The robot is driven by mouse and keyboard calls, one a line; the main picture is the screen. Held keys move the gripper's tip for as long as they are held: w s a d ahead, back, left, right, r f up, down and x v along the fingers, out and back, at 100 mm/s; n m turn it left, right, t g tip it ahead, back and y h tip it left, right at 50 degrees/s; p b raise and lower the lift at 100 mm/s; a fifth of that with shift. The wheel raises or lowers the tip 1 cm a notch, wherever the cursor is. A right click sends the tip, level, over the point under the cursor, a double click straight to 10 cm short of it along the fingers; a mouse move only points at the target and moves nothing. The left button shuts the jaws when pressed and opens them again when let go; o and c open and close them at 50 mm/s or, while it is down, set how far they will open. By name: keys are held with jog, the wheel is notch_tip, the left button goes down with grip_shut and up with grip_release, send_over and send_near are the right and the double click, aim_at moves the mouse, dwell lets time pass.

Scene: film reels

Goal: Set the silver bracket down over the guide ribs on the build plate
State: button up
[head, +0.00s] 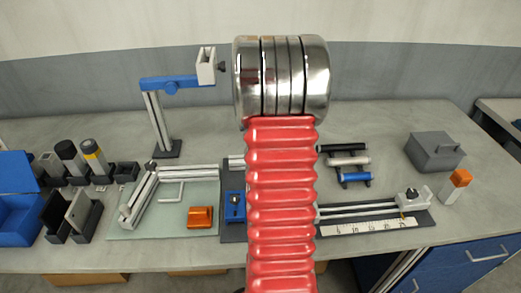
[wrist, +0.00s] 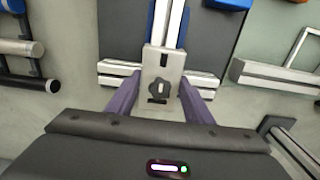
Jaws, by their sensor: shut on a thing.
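In the wrist view, a silver bracket (wrist: 149,65) with a dark star-shaped knob sits between the purple fingers of my gripper (wrist: 160,86), which is shut on it. Behind it is a dark build plate (wrist: 118,28) with a pale lengthwise rib (wrist: 172,22) flanked by blue pieces. A pale crosswise bar (wrist: 118,80) shows on both sides of the bracket. The underside of the bracket is hidden, so I cannot tell whether it touches the plate or ribs. In the head view, my red arm hides my gripper and the bracket; part of the dark plate (head: 232,232) shows left of it.
In the head view, a green mat (head: 160,226) with an orange block (head: 200,217) lies left of the plate. A blue stand (head: 172,85) rises behind it. Rollers (head: 348,161) and a ruled slide (head: 370,227) are on the right. A grey box (head: 435,150) stands farther right.

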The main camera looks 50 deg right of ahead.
jog(key=shift+f, duration=0.6)
dwell(0.6)
jog(key=o, duration=1.4)
jog(key=shift+c, duration=0.2)
notch_tip(320, 180, up, 14)
jog(key=shift+f, duration=0.2)
